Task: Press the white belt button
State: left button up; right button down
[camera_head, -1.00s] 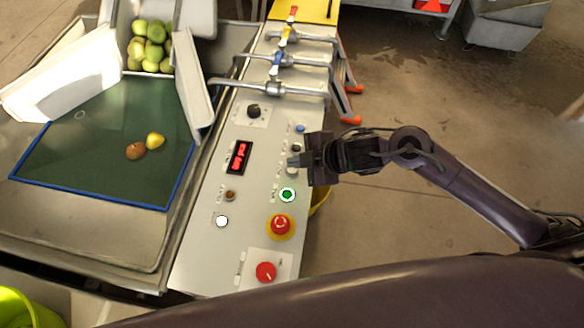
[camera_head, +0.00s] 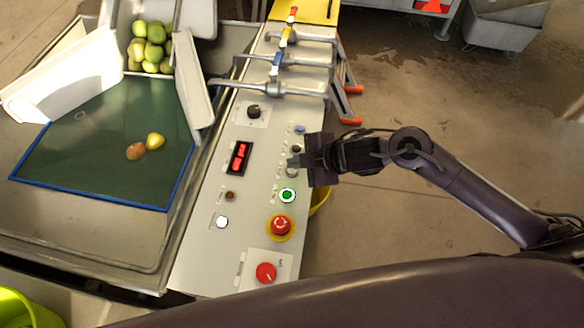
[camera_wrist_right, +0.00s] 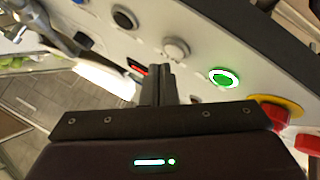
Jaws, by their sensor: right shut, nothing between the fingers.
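My right gripper (camera_head: 294,161) is shut and empty, over the right side of the control panel. In the right wrist view its closed fingers (camera_wrist_right: 160,82) point at the panel. There a pale grey-white button (camera_wrist_right: 176,50) sits just beyond and right of the fingertips, between a black button (camera_wrist_right: 124,18) and a lit green button (camera_wrist_right: 223,78). In the head view the gripper partly hides that spot. A bright white round button (camera_head: 222,222) also sits at the panel's lower left, well away from the gripper. I cannot read the labels. My left gripper is not in view.
The green button (camera_head: 287,195) and a red emergency stop on yellow (camera_head: 281,226) lie below the gripper. A red knob (camera_head: 265,272) is near the panel's lower end. A red display (camera_head: 239,157) is left. Pipes with valve handles (camera_head: 278,62) cross the panel's upper end.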

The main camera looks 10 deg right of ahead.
jog(key=shift+f, duration=0.2)
dwell(0.5)
jog(key=shift+f, duration=0.25)
